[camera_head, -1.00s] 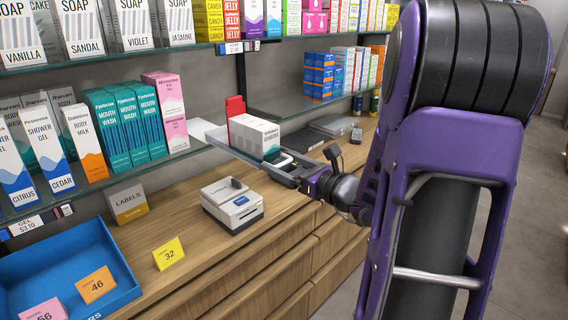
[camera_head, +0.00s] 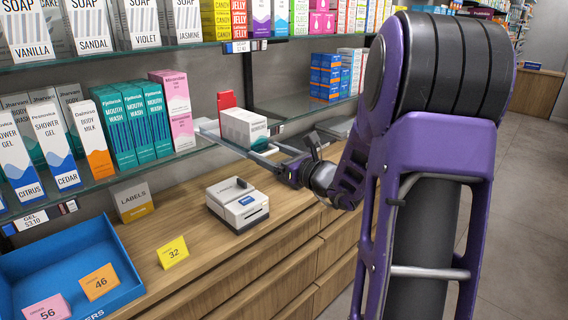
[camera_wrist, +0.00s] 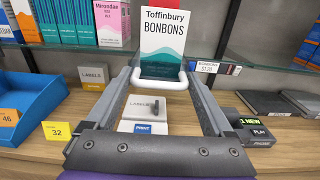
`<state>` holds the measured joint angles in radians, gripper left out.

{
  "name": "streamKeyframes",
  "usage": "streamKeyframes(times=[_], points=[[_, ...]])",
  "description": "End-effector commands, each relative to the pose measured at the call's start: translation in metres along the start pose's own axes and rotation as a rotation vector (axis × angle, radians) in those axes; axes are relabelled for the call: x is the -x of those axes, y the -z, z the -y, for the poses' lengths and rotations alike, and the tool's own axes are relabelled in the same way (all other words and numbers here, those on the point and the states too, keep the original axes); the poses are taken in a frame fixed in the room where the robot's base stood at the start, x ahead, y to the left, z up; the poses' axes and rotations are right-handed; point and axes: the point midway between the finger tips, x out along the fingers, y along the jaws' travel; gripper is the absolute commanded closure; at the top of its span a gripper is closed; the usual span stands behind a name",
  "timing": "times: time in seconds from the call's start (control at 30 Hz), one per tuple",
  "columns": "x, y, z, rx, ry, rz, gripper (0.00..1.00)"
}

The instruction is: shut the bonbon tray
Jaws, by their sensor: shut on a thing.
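The bonbon tray (camera_head: 209,128) is a pale, thin tray at the lower shelf's level, partly hidden by its load and my gripper. A white box (camera_head: 244,127) stands on it; in the wrist view its label reads "Toffinbury Bonbons" (camera_wrist: 163,35). A red piece (camera_head: 227,100) rises behind the box. The tray's white handle (camera_wrist: 169,86) is in front of the box. My gripper (camera_wrist: 160,80) has a grey finger on each side and is shut on this handle. My gripper (camera_head: 266,150) also shows in the head view, just right of the tray.
Below, a label printer (camera_head: 238,204), a yellow "32" card (camera_head: 173,252) and a blue bin (camera_head: 110,237) rest on the wooden counter (camera_head: 205,272). Glass shelves with boxes line the wall. Mouthwash boxes (camera_head: 133,125) stand left of the tray.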

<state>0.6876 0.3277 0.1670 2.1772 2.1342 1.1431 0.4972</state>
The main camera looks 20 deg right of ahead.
Motion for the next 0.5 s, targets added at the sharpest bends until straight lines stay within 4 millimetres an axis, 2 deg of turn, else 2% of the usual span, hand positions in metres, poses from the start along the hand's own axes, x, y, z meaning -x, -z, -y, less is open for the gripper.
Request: streamKeyframes(times=[0.03,0.2,0.5], points=[[-0.014,0.002,0.002,0.004,0.004,0.003,1.0],[-0.056,0.002,0.003,0.003,0.005,0.004,1.0],[-0.114,0.0,0.005,0.002,0.009,0.003,1.0]])
